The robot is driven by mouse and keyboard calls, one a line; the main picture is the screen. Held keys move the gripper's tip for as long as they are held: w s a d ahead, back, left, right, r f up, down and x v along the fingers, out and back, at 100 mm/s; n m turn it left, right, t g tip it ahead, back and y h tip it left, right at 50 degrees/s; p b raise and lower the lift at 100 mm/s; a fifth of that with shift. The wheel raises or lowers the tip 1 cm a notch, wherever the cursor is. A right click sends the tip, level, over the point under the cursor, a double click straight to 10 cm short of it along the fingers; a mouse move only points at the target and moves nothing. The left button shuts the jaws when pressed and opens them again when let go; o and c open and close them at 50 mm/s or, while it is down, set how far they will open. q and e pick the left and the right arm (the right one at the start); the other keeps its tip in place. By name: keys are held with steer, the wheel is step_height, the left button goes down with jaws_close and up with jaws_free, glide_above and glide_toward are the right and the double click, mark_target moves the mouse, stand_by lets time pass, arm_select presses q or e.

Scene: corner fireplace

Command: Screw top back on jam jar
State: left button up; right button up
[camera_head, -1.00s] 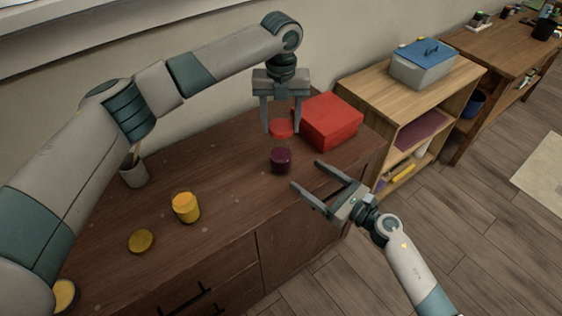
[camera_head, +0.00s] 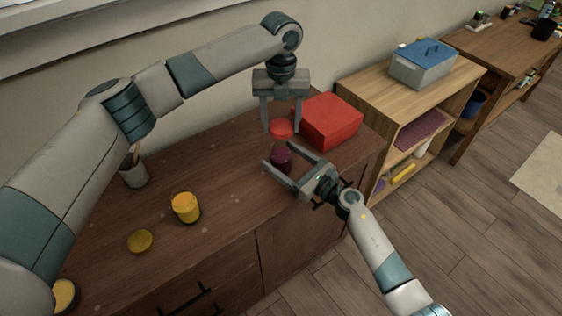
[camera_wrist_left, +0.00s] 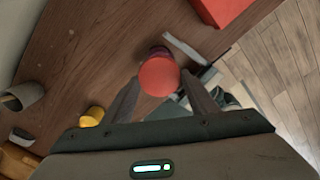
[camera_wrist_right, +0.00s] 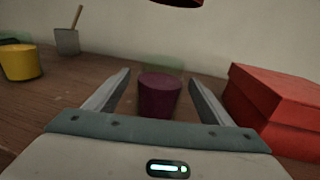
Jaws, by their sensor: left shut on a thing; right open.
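The jam jar (camera_head: 280,160) stands upright on the brown cabinet top, with dark purple jam inside. Its red lid (camera_head: 281,128) is above it, apart from the jam level. My left gripper (camera_head: 281,131) points down and is shut on the lid, which shows as a red disc in the left wrist view (camera_wrist_left: 159,77). My right gripper (camera_head: 278,153) is open, low, with its fingers on both sides of the jar. In the right wrist view the jar (camera_wrist_right: 160,95) sits between the open fingers, and the lid's dark underside (camera_wrist_right: 180,3) shows at the top edge.
A red box (camera_head: 330,120) stands just right of the jar. A yellow jar (camera_head: 186,208), a yellow lid (camera_head: 141,241) and a grey cup (camera_head: 133,174) with a handle in it are to the left. The cabinet top (camera_head: 225,175) between them is clear.

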steer(key=shift+c, duration=0.6)
steer(key=c, duration=1.5)
arm_select(q)
glide_above(280, 152)
steer(key=shift+s+d+f, duration=0.15)
steer(key=shift+f, duration=2.3)
arm_select(e)
steer(key=shift+o, duration=0.2)
arm_select(q)
steer(key=shift+f, duration=0.1)
steer(key=shift+f, duration=0.8)
steer(key=shift+f, duration=0.5)
arm_select(e)
jaws_close()
arm_select(q)
steer(key=m, duration=1)
